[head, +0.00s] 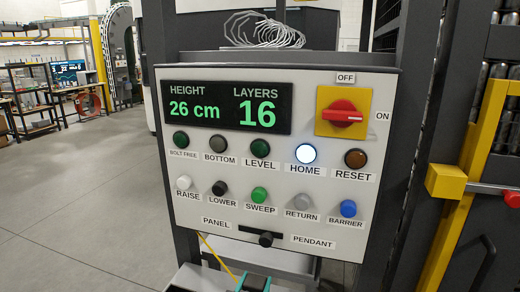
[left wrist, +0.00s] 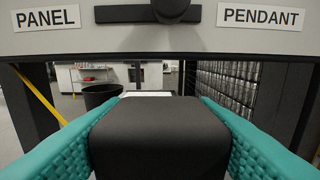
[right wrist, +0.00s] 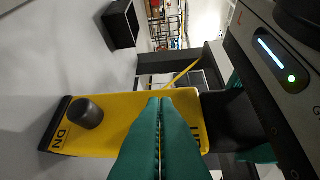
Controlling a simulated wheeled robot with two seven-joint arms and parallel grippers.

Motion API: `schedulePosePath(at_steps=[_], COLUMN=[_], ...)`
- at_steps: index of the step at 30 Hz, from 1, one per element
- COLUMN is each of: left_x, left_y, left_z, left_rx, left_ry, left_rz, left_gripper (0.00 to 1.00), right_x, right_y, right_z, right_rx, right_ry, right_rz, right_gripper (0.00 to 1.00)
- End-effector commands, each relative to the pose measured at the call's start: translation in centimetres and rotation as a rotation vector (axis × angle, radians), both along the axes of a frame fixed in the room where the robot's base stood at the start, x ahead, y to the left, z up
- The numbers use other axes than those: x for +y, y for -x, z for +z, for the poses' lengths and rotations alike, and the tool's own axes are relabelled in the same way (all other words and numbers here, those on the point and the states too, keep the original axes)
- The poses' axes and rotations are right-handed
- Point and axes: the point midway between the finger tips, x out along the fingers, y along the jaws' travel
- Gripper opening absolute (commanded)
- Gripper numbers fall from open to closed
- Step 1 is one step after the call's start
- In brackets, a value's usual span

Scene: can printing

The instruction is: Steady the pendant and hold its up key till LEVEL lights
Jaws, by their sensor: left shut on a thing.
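The yellow pendant (right wrist: 110,140) shows in the right wrist view, with a dark round key (right wrist: 88,112) near its DN label. Its UP label (right wrist: 197,135) is partly covered. My left gripper (left wrist: 160,100) is shut on the pendant's black end (left wrist: 150,140); its teal fingers also show at the bottom of the head view (head: 254,284). My right gripper (right wrist: 165,100) has its fingers together, over the UP end. They hide the up key, so I cannot tell whether they touch it. The LEVEL lamp (head: 260,148) is dark green, unlit.
The control panel (head: 180,90) reads 26 cm and 16 layers; its HOME lamp (head: 305,154) glows white. The PANEL/PENDANT selector (head: 265,238) is just above my left gripper. A yellow post (head: 470,150) stands right. Open floor (head: 90,210) lies left.

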Motion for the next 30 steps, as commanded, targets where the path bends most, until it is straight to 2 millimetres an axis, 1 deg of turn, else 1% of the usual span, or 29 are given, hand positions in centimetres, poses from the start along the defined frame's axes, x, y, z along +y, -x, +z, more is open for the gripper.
schedulePosePath(at_steps=[1, 8, 11, 14, 18, 24, 30], left_x=[-0.9, -0.9, -0.9, -0.9, -0.8, -0.6, -0.4], left_y=[0.6, 0.6, 0.6, 0.5, 0.5, 0.3, 0.3], left_z=[0.0, 0.0, 0.0, 0.0, -0.1, -0.1, -0.1], left_rx=[0.000, 0.000, 0.000, 0.001, 0.002, 0.002, 0.002], left_ry=[0.014, 0.014, 0.014, 0.012, 0.010, 0.004, 0.000], left_rz=[-0.017, -0.017, -0.017, -0.017, -0.014, -0.011, -0.008], left_gripper=[0.15, 0.15, 0.15, 0.15, 0.15, 0.15, 0.15], right_x=[-0.8, -0.7, -0.6, -0.1, 0.9, -1.8, -3.5], right_y=[-0.8, -0.7, -0.3, 1.0, 3.9, 8.1, 11.1], right_z=[0.0, 0.0, 0.0, 0.1, 0.5, 0.8, 1.2], right_rx=[0.009, 0.009, 0.009, 0.008, 0.007, 0.004, 0.004], right_ry=[0.003, 0.003, 0.002, 0.001, -0.005, 0.002, 0.000], right_rz=[-0.019, -0.019, -0.017, -0.013, -0.004, -0.003, -0.002], right_gripper=[0.00, 0.00, 0.00, 0.00, 0.00, 0.00, 0.00])
